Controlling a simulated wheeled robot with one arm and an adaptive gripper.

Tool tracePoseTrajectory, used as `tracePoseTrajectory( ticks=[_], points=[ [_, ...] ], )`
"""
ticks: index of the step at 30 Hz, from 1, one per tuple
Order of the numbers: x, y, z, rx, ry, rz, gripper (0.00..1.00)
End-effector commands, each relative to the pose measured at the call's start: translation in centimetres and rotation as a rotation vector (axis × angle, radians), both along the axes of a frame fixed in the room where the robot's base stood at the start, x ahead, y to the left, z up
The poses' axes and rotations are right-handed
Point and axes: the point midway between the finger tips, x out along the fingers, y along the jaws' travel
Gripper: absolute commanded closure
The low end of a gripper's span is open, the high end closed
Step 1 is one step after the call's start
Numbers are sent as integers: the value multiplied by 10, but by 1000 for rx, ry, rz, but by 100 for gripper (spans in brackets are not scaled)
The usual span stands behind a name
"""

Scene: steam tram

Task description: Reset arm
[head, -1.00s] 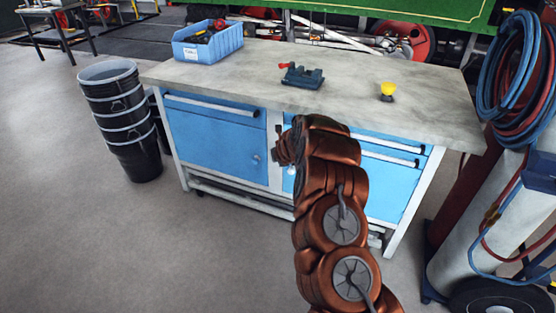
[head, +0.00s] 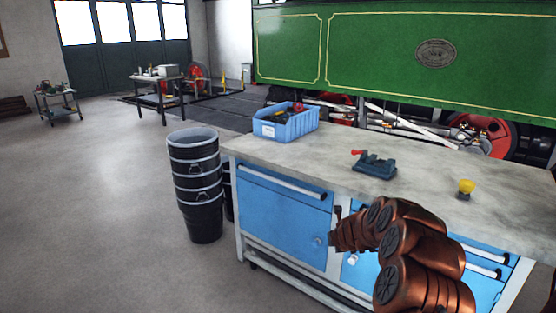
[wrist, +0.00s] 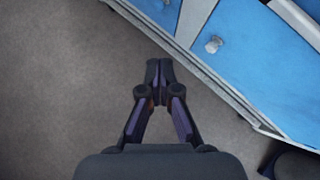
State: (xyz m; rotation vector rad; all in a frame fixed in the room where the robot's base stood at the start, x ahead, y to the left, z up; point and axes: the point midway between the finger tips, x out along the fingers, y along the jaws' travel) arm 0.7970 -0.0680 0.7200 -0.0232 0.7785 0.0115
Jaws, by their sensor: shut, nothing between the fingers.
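My gripper (wrist: 158,72) is shut and empty in the wrist view, pointing down over the grey floor just beside the blue workbench front. In the head view my copper arm is folded at the lower right, in front of the bench's blue doors. The gripper's fingertips are hard to make out there. The workbench (head: 245,147) has a grey top, and its blue door with a knob shows in the wrist view (wrist: 255,75).
On the bench are a blue bin (head: 285,123) with tools, a dark vise (head: 375,165) and a yellow item (head: 466,187). Stacked black buckets (head: 197,185) stand left of the bench. A green tram (head: 390,60) stands behind it. Open floor (head: 90,210) lies at the left.

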Motion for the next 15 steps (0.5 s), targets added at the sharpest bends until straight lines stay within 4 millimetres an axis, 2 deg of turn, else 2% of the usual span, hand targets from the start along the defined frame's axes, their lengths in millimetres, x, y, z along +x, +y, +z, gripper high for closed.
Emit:
tracePoseTrajectory(
  ticks=[1, 4, 8, 11, 15],
  points=[
    [-1, 12, 18, -14, -11, 58, 100],
    [-8, 44, 52, -55, -37, 212, 100],
    [-27, 86, 95, -127, -71, 439, 100],
    [-47, 116, 128, -197, -103, 616, 100],
    [-86, 153, 166, -299, -142, 862, 100]
  ],
)
